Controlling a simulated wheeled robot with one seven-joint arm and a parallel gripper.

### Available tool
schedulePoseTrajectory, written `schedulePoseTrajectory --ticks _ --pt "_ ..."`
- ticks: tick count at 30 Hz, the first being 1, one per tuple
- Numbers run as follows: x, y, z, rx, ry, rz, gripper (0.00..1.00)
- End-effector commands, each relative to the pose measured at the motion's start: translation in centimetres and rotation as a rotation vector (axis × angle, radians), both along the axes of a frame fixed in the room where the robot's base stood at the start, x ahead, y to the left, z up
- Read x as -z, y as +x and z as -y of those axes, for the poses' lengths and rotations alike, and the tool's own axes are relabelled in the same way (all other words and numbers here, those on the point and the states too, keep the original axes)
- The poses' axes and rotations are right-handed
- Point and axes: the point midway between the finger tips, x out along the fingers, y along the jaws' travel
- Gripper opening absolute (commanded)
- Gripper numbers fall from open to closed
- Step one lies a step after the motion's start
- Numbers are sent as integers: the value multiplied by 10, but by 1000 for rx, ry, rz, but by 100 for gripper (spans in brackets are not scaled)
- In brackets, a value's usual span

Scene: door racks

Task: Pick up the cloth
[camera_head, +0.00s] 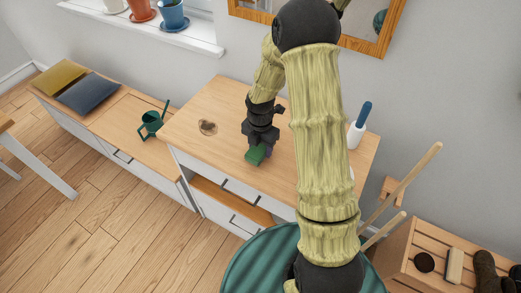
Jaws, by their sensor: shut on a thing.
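My gripper (259,147) reaches down over the wooden top of a cabinet (188,106) near its front edge. It is shut on a small green thing (255,156), which looks like the folded cloth. A bit of purple shows beside it at the fingertips, too small to make out. The fingers partly hide the green thing. I cannot tell whether it touches the cabinet top.
A small brown item (207,127) lies left of my gripper. A white bottle with a blue handle (359,126) stands at the back right. A green watering can (152,123) and cushions (88,94) are on the low bench. An open drawer (229,203) juts out below.

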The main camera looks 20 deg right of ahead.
Motion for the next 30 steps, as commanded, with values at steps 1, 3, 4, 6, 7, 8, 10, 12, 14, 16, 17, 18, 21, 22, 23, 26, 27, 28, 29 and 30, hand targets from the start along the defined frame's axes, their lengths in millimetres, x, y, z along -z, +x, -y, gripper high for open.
schedulePoseTrajectory --ticks 1,3,4,6,7,8,10,12,14,16,17,18,21,22,23,26,27,28,29,30 --pt "-9 1 1 1 -2 4 24" --pt "-22 1 1 1 0 6 24" --pt "-28 1 1 2 -1 6 24" --pt "-43 1 1 2 -1 6 24" --pt "-49 1 1 2 0 6 24" --pt "-55 1 1 2 -1 6 24" --pt "-66 1 1 2 -1 5 24" --pt "-75 1 1 2 0 3 24" --pt "-79 0 1 3 -1 1 24" --pt "-82 0 1 2 -1 1 24" --pt "-82 0 1 2 -1 1 24" --pt "-82 0 0 1 -1 1 24" --pt "-82 0 0 1 -1 -1 24" --pt "-82 0 0 1 -1 -1 24" --pt "-82 0 0 1 -1 -1 24" --pt "-82 0 0 1 -1 -1 24" --pt "-82 0 0 1 -1 -1 24" --pt "-82 0 0 1 -1 -1 24" --pt "-82 0 0 1 -1 -1 24" --pt "-82 0 0 1 -1 -1 24"
